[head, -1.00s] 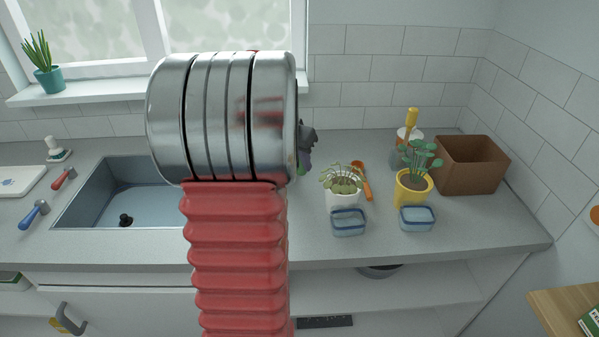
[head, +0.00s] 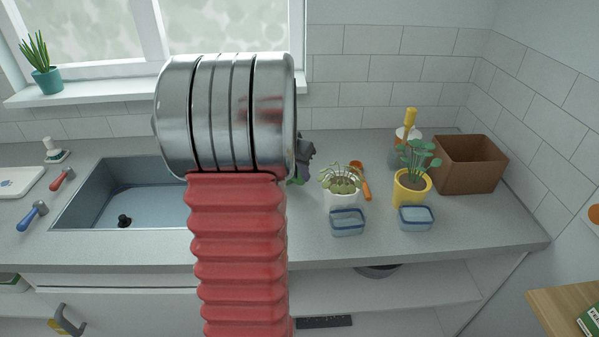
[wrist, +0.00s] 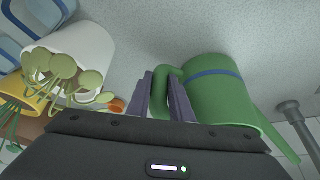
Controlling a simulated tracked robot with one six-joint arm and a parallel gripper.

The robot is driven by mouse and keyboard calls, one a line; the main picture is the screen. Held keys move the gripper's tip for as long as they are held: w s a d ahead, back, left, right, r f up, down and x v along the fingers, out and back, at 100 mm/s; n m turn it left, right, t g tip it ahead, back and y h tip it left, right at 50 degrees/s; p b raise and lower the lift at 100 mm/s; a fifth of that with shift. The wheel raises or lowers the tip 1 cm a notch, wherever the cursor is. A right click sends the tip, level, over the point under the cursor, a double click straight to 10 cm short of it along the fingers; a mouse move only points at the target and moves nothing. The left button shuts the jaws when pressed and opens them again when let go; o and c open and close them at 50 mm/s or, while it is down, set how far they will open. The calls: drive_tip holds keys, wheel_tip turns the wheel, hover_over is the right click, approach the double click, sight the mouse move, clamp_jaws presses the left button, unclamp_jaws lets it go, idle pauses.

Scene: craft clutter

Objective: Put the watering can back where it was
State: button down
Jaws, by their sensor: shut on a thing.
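The watering can (wrist: 218,88) is green with a blue band and fills the right middle of the wrist view. My gripper (wrist: 165,90) is shut on its handle, with one purple-grey finger on each side. The can's body is to the right of the fingers, beside the grey counter surface. I cannot tell whether it touches the counter. In the head view my gripper (head: 304,158) shows only as a dark piece beside my arm, and the can is almost wholly hidden.
A white-potted plant (head: 341,187), an orange-handled tool (head: 366,189), a yellow-potted plant (head: 411,188) and two blue-rimmed containers (head: 347,222) (head: 416,218) stand to the right. A brown box (head: 470,165) is at the back right. The sink (head: 125,200) is left.

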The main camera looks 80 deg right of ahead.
drive_tip(key=c, duration=1.6)
unclamp_jaws()
drive_tip(key=shift+f, duration=0.1)
drive_tip(key=v, duration=1.2)
drive_tip(key=shift+w, duration=0.1)
